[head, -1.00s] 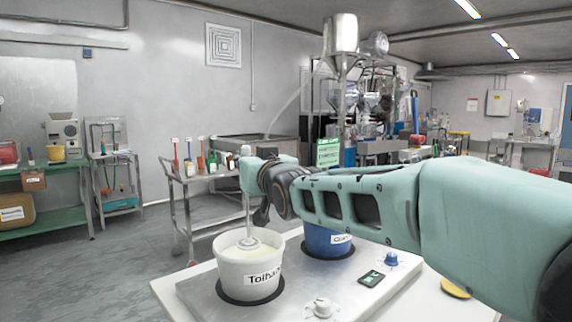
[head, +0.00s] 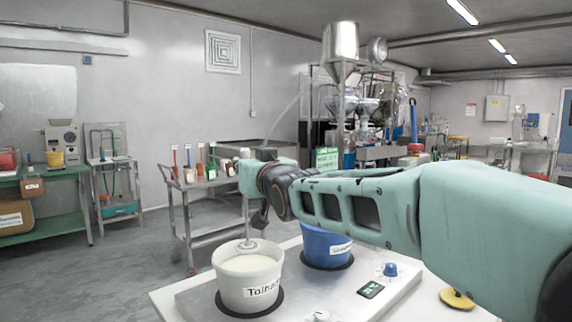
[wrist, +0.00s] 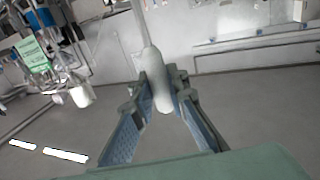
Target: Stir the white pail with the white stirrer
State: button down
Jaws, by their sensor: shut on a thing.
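The white pail (head: 248,290) stands upright at the left of the grey plate, with pale contents and a dark-lettered label. The white stirrer (head: 246,222) hangs nearly upright from my gripper (head: 262,216). Its round lower end (head: 248,244) shows at the far rim of the pail; I cannot tell whether it touches the contents. In the wrist view my gripper (wrist: 163,90) is shut on the stirrer's thick white handle (wrist: 157,75). The pail is not visible in the wrist view.
A blue pail (head: 326,247) stands right of the white one on the same plate (head: 310,290). A blue knob (head: 390,270) and a dark display (head: 371,290) are at the plate's front right. A metal cart (head: 200,187) with bottles stands behind.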

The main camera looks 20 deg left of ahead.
jog(key=shift+r+p, duration=1.85)
jog(key=shift+r, duration=0.75)
